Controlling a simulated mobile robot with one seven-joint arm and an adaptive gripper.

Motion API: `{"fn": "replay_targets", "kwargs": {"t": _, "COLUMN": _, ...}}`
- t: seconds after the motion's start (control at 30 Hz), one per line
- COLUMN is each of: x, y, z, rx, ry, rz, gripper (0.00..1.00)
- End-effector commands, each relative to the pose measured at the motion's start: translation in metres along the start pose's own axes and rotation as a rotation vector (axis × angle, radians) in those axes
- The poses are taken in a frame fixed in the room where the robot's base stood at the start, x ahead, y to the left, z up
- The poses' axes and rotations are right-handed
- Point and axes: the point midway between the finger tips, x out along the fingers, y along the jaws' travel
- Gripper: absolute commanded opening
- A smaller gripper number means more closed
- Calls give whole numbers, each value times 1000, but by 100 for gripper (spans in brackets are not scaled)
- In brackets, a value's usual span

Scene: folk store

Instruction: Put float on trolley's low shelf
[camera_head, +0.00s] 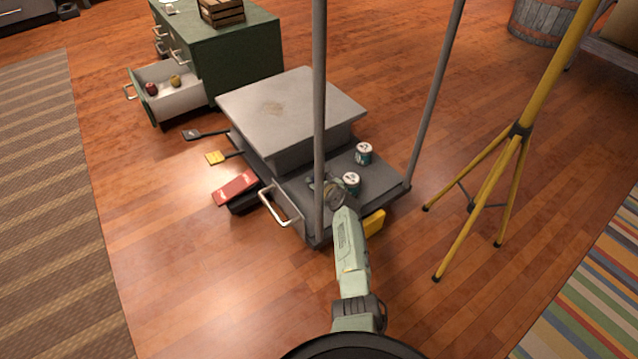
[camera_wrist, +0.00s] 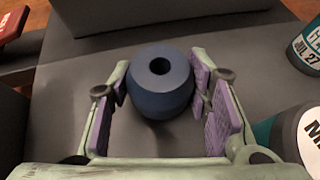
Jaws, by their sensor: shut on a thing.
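The float is a dark blue, rounded piece with a hole in its top (camera_wrist: 160,83) in the wrist view. My gripper (camera_wrist: 160,92) is shut on it, with purple finger pads on its left and right sides. The float is upright, over or on the trolley's dark grey low shelf (camera_wrist: 75,105); whether it touches the shelf I cannot tell. In the head view my gripper (camera_head: 322,186) is at the near part of the low shelf (camera_head: 385,178), beside a grey post. The float cannot be made out clearly there.
Two labelled cans, one farther (camera_head: 363,153) and one nearer (camera_head: 351,184), stand on the shelf right of my gripper. A large grey block (camera_head: 290,105) covers the shelf's far left. A yellow tripod (camera_head: 515,150) stands right. A green cabinet (camera_head: 235,55) has an open drawer.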

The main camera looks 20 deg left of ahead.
Motion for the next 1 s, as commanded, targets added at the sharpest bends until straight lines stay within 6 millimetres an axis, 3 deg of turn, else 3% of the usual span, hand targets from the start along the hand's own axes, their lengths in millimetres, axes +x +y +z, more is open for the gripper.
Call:
{"fn": "replay_targets", "kwargs": {"t": 0.27, "x": 1, "y": 0, "z": -2, "rx": 1, "ry": 1, "rz": 0, "gripper": 17}}
{"fn": "replay_targets", "kwargs": {"t": 0.3, "x": 0, "y": 0, "z": -2, "rx": 1, "ry": 1, "rz": 0, "gripper": 46}}
{"fn": "replay_targets", "kwargs": {"t": 0.57, "x": 0, "y": 0, "z": -1, "rx": 1, "ry": 1, "rz": 0, "gripper": 64}}
{"fn": "replay_targets", "kwargs": {"t": 1.0, "x": -5, "y": -1, "z": 4, "rx": 2, "ry": 1, "rz": 0, "gripper": 64}}
